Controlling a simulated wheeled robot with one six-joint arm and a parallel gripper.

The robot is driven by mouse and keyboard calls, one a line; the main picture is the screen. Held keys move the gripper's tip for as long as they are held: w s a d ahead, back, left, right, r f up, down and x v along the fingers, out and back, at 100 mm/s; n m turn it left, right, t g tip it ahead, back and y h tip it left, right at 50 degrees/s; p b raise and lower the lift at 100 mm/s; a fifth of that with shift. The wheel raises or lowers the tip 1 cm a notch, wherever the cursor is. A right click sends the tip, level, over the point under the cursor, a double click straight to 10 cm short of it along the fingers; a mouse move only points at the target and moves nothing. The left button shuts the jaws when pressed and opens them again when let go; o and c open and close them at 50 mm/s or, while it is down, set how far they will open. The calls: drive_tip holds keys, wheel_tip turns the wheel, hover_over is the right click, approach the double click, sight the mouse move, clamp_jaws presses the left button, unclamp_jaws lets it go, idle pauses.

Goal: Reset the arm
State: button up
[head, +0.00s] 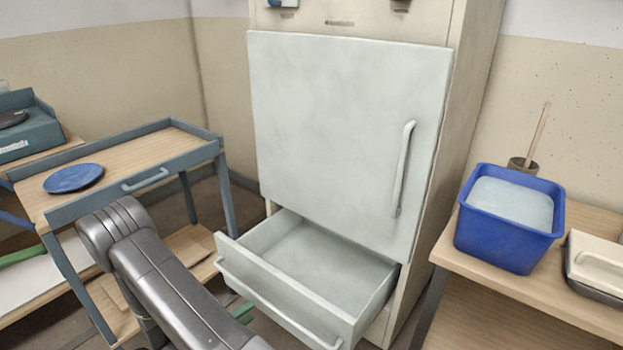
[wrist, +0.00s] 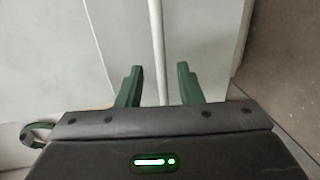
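My gripper (wrist: 159,82) shows in the wrist view with its two green fingers apart. A pale bar, which looks like the drawer handle (head: 275,303), runs between the fingers with a gap on each side. In the head view my grey arm reaches down at the lower left, and a bit of green of my gripper (head: 242,313) shows beside the drawer front. The rest of the gripper is hidden behind the arm and drawer. The drawer (head: 352,325) is pulled out and looks empty.
The cabinet door (head: 335,130) above the drawer is closed. A wooden cart (head: 150,160) with a blue plate (head: 74,178) stands left. A blue bucket (head: 500,235) of pale glaze and a lidded container (head: 598,262) sit on the right-hand shelf (head: 530,298).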

sight(265, 301)
drive_tip(key=b+x, duration=0.1)
drive_tip(key=x, duration=0.6)
drive_tip(key=shift+s, duration=0.1)
drive_tip(key=shift+w+d, duration=0.3)
drive_tip(key=shift+w, duration=0.15)
